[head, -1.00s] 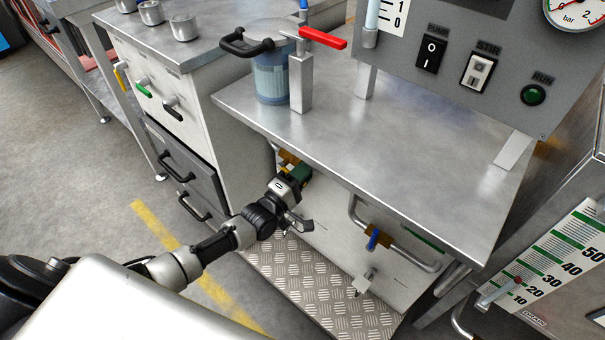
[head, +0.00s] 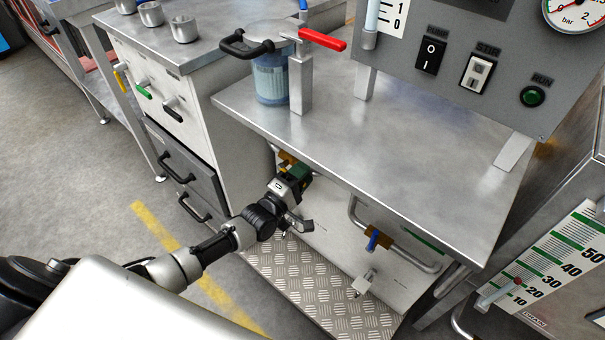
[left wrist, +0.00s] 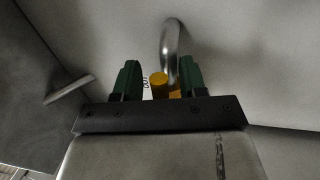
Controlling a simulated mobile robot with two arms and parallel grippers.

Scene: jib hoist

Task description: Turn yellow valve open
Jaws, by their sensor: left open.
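The yellow valve shows in the left wrist view as a yellow handle (left wrist: 158,85) in front of a curved metal pipe (left wrist: 171,42). The handle lies between the two green fingers of my left gripper (left wrist: 157,82). The fingers are open, with a gap on either side of it; contact is not visible. In the head view my left gripper (head: 298,172) reaches under the steel table's edge, at the front panel. A brass-coloured valve part (head: 287,158) shows just behind it; the rest is hidden by the gripper and tabletop. My right gripper is not in view.
The steel tabletop (head: 390,150) overhangs the gripper. A second pipe with a blue-handled valve (head: 373,241) is to the right on the panel. A checkered metal step (head: 300,285) lies below. A drawer cabinet (head: 180,165) stands to the left.

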